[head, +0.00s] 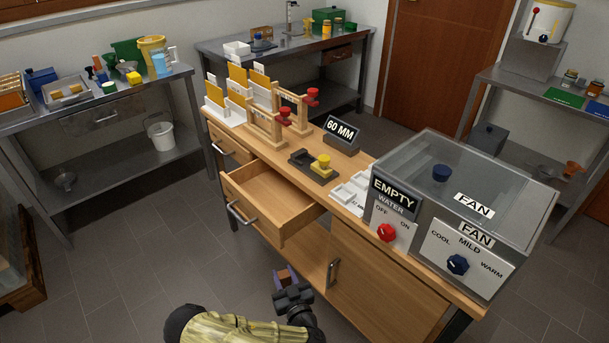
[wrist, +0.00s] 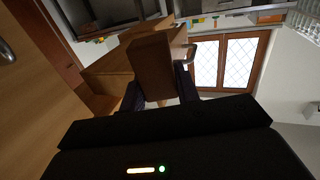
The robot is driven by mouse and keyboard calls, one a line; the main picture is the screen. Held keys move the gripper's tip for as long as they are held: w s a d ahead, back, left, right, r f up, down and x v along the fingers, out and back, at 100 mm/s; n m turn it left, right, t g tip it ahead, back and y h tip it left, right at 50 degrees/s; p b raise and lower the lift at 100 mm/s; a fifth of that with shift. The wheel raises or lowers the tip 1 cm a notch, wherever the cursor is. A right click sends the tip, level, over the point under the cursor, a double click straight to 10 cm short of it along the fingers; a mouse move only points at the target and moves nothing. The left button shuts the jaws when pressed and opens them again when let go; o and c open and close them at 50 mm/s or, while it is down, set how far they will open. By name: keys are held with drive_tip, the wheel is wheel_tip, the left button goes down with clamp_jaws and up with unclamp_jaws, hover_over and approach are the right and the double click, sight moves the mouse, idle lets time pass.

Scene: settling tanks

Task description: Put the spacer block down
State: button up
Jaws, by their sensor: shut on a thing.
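My gripper (head: 286,279) is low in front of the wooden bench, beside the lower cupboard front and below the open drawer. Its jaws are shut on a brown block, which I take for the spacer block (wrist: 150,62). In the wrist view the block stands out between the two dark fingers, clear of any surface that I can see. In the head view it is small and partly hidden by the fingers. The open drawer (head: 270,196) looks empty in the part that shows.
The wooden bench (head: 318,180) carries wooden frames with red knobs (head: 268,127), a 60 MM sign (head: 341,133), a black-and-yellow device (head: 315,166), white trays (head: 349,190) and a glass-topped fan tank (head: 455,200). A cupboard handle (head: 333,273) juts out near my gripper.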

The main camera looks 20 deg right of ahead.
sight(286, 283)
wheel_tip(286, 283, down, 5)
drive_tip(key=b, duration=0.3)
drive_tip(key=shift+r, duration=0.5)
drive_tip(key=shift+d+f, duration=0.1)
drive_tip(key=shift+d, duration=0.05)
